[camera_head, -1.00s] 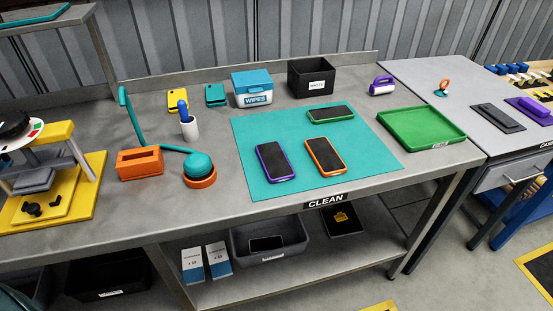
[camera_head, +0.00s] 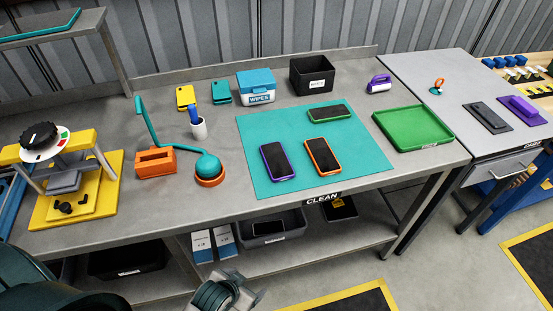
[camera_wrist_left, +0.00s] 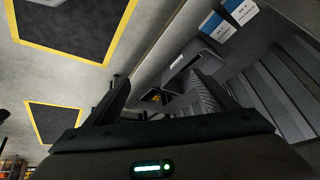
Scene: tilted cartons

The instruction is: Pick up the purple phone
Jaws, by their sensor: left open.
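The purple phone (camera_head: 277,161) lies face up on the teal mat (camera_head: 256,185), at the mat's front left. An orange-framed phone (camera_head: 322,156) lies just to its right, and a green-framed phone (camera_head: 329,113) lies farther back on the mat. In the head view part of my left arm shows at the bottom, in front of the bench and below its top, well short of the purple phone. In the left wrist view my left gripper (camera_wrist_left: 155,95) is open, with nothing between its fingers; the purple phone is not in that view. My right gripper is not in view.
A green tray (camera_head: 412,143) stands right of the mat. The white-and-blue wipes box (camera_head: 255,86) and black bin (camera_head: 312,75) stand behind. The bench's front edge lies between arm and phone.

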